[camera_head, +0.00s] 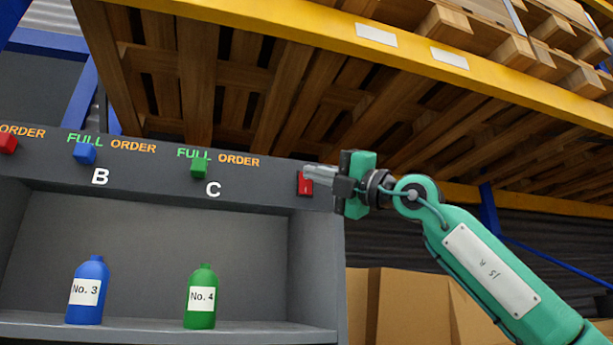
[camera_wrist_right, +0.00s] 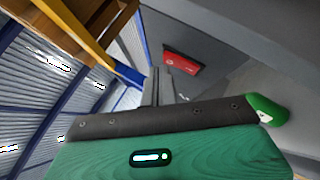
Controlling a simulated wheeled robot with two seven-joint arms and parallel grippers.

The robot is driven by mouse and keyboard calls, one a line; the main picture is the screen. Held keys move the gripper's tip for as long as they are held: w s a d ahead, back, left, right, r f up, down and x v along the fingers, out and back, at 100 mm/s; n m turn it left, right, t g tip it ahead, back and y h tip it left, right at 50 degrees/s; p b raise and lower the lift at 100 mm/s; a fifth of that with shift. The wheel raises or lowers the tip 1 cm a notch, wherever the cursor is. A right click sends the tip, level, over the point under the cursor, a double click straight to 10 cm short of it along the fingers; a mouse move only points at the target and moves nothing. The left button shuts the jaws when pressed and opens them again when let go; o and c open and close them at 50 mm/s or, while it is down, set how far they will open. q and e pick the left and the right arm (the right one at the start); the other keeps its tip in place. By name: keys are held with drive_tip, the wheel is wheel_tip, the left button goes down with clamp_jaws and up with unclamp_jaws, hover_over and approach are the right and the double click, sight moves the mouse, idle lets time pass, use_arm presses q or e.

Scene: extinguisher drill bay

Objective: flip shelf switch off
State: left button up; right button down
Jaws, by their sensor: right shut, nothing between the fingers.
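The red shelf switch (camera_head: 305,184) is on the dark front board at the right end of the shelf unit, with a small pale mark on its face. It also shows in the right wrist view (camera_wrist_right: 183,63), just beyond and to the right of the fingertips. My right gripper (camera_head: 309,172) is shut and empty. Its fingers point left and cover the upper part of the switch in the head view. I cannot tell whether they touch it. The right gripper's fingers (camera_wrist_right: 158,86) show side by side in the wrist view. My left gripper is not in view.
A blue bottle (camera_head: 87,291) and a green bottle (camera_head: 201,297) stand on the shelf below. Red, blue (camera_head: 85,153) and green (camera_head: 199,168) blocks sit on the board by FULL and ORDER lettering. A yellow rack beam (camera_head: 300,27) and wooden pallets are overhead. Cardboard boxes (camera_head: 410,305) stand at right.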

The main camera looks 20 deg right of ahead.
drive_tip(key=shift+w, duration=0.25)
idle(0.7)
drive_tip(key=shift+s+b, duration=0.8)
drive_tip(key=shift+b, duration=0.15)
drive_tip(key=s+b, duration=0.5)
drive_tip(key=shift+d+f, duration=0.15)
drive_tip(key=shift+f, duration=0.2)
idle(0.3)
